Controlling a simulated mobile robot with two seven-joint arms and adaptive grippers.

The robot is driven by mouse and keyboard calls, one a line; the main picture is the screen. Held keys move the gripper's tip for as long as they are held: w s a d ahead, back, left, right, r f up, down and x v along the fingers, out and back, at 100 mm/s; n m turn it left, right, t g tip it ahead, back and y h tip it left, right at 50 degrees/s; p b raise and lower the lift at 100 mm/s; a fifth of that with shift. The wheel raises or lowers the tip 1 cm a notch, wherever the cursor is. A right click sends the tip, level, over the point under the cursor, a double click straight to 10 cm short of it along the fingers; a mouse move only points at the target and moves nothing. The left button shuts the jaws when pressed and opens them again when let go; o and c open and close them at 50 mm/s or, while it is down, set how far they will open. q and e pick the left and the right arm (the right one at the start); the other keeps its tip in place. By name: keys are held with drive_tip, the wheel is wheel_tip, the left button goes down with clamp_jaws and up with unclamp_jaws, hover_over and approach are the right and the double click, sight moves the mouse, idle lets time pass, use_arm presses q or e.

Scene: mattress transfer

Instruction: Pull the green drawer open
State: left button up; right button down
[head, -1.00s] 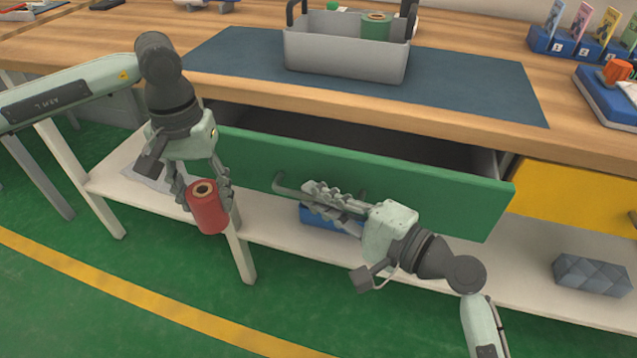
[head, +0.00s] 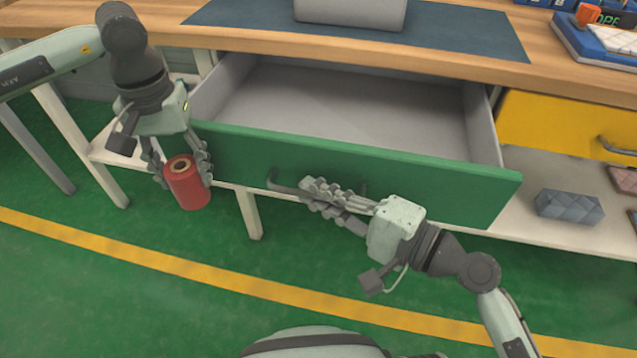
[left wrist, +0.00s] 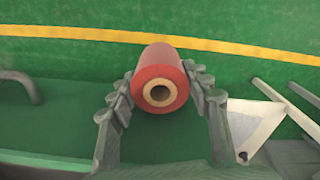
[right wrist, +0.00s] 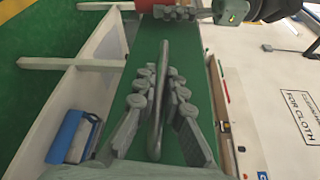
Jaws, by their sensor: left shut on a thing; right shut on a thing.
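The green drawer (head: 440,182) stands well open below the workbench, and its grey inside looks empty. My right gripper (head: 308,188) is shut on the grey bar handle (head: 283,188) of the drawer front. In the right wrist view the handle (right wrist: 160,95) runs between its fingers. My left gripper (head: 183,172) is shut on a red roll (head: 188,188) with a tan core, held in front of the drawer's left end. The roll also shows between the fingers in the left wrist view (left wrist: 158,75).
A grey tote (head: 350,12) stands on the blue mat (head: 460,35) on the bench top. A yellow drawer (head: 560,125) is shut at right. A grey patterned box (head: 570,206) lies on the lower shelf. The green floor in front is clear.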

drive_tip(key=shift+s+a, duration=0.1)
drive_tip(key=shift+s, duration=0.15)
drive_tip(key=c, duration=1.6)
unclamp_jaws()
drive_tip(key=f+v, duration=0.1)
drive_tip(key=v, duration=1.1)
drive_tip(key=shift+r, duration=0.45)
